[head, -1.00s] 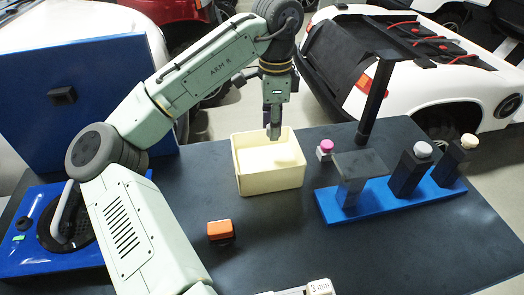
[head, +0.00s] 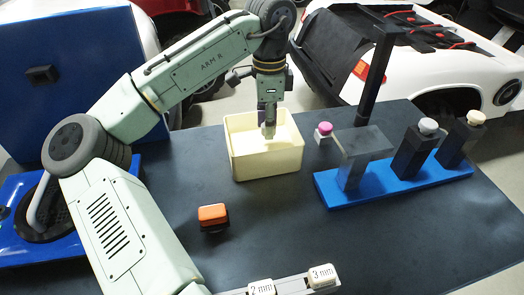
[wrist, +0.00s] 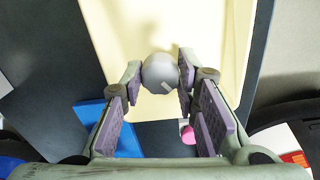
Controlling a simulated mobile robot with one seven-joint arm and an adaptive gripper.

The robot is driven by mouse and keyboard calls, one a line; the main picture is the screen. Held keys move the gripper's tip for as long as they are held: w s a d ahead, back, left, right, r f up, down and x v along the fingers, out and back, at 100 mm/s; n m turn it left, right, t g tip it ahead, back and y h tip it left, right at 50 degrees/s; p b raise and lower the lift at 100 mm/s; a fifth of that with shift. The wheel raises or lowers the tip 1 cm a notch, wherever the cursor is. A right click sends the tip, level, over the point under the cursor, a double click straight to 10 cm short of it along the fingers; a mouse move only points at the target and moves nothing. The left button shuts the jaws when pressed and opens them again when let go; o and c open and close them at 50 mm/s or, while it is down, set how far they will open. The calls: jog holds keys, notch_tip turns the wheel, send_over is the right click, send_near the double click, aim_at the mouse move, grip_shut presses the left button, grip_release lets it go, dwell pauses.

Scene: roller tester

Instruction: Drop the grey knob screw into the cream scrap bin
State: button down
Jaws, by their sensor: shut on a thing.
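The cream scrap bin (head: 267,169) stands on the dark table in the middle of the head view. Its pale wall (wrist: 212,25) fills the top of the wrist view. My gripper (head: 268,132) points down into the bin's opening. In the wrist view my gripper (wrist: 160,80) is shut on the grey knob screw (wrist: 160,73), whose round grey head sits between the purple finger pads. The screw's lower part is hidden. In the head view the screw is too small to tell apart clearly from the fingertips.
Right of the bin, a blue base (head: 400,183) carries several dark posts, two with pale knobs. A magenta-topped knob (head: 325,129) stands near the bin. An orange-and-black block (head: 213,217) lies in front. Labelled 2 mm and 3 mm blocks (head: 290,282) are at the front edge.

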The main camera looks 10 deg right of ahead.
jog(key=c, duration=1.2)
grip_release()
jog(key=shift+o, duration=0.2)
notch_tip(320, 180, up, 12)
